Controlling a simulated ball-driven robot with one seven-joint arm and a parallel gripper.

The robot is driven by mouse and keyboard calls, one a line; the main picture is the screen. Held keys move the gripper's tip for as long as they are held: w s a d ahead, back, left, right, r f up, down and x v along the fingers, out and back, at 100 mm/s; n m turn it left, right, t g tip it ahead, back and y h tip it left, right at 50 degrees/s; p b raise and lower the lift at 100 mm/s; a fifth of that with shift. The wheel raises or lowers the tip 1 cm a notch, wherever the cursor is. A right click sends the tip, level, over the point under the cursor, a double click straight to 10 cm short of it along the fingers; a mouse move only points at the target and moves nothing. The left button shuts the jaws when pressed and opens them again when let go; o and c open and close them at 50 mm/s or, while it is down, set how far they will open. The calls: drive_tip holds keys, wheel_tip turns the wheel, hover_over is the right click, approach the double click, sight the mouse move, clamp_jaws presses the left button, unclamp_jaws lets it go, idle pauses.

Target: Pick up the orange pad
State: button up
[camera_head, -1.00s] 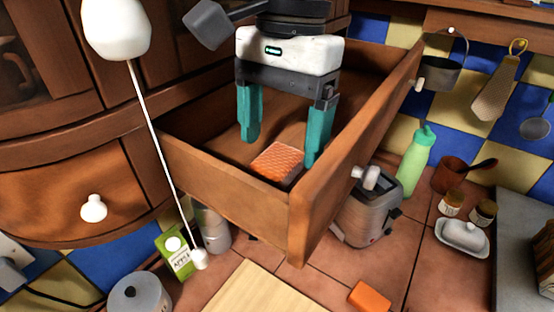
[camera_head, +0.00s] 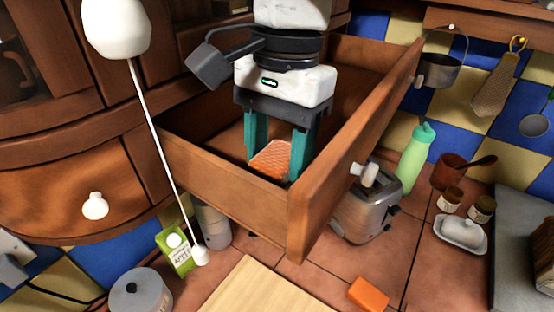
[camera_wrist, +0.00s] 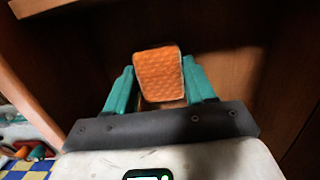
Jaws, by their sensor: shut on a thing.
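The orange pad (camera_head: 271,158) has a quilted, textured face and lies inside the open wooden drawer (camera_head: 225,186). My gripper (camera_head: 275,172) reaches down into the drawer with its teal fingers on either side of the pad. In the wrist view the pad (camera_wrist: 158,74) sits between the two teal fingers (camera_wrist: 160,88), which are shut on it. The pad's lower end is partly hidden by the gripper. I cannot tell whether the pad touches the drawer floor.
The drawer's walls surround my gripper closely. A cutting board (camera_head: 262,288) lies at the front.

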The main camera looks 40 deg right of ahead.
sight(279, 154)
drive_tip(key=shift+c, duration=0.6)
drive_tip(key=shift+r, duration=0.1)
wheel_tip(279, 154, up, 10)
drive_tip(key=shift+b, duration=0.3)
drive_tip(key=o, duration=0.5)
drive_tip(key=c, duration=0.4)
drive_tip(key=shift+s, duration=0.15)
